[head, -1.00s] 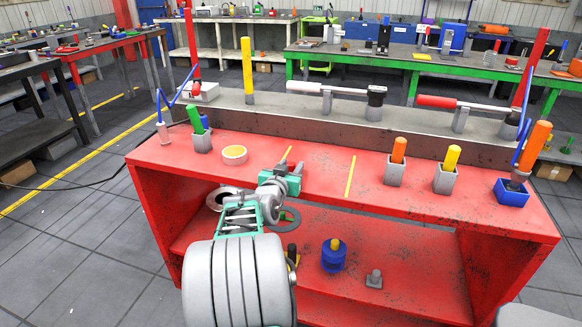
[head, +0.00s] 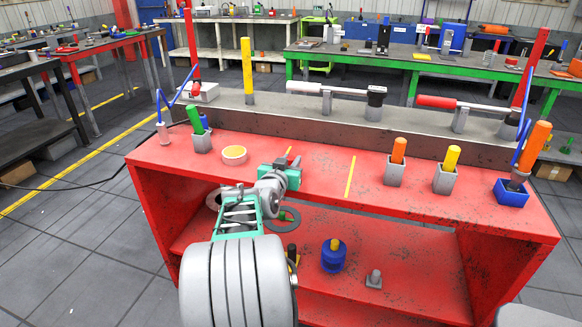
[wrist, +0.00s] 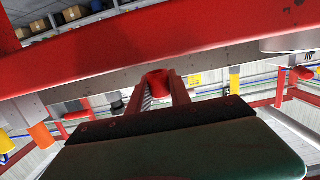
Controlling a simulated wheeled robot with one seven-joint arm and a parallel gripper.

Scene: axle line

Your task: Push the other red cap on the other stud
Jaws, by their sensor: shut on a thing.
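In the wrist view a small red cap (wrist: 158,84) sits between the two finger tips of my gripper (wrist: 163,88), which is shut on it. In the head view my gripper (head: 294,165) is above the front half of the red bench, well short of the axle line; its own body hides the cap there. A red cylinder, seemingly a cap (head: 436,101), sits at the left end of the right white shaft (head: 484,107). The left white shaft (head: 345,90) has a light grey left end (head: 302,87), with no red cap visible on it.
The red bench (head: 320,182) carries a tape roll (head: 234,155) left of my gripper. Grey holders with orange (head: 398,151) and yellow (head: 452,157) handles stand to the right. A yellow post (head: 247,66) and red posts rise behind. The bench middle is clear.

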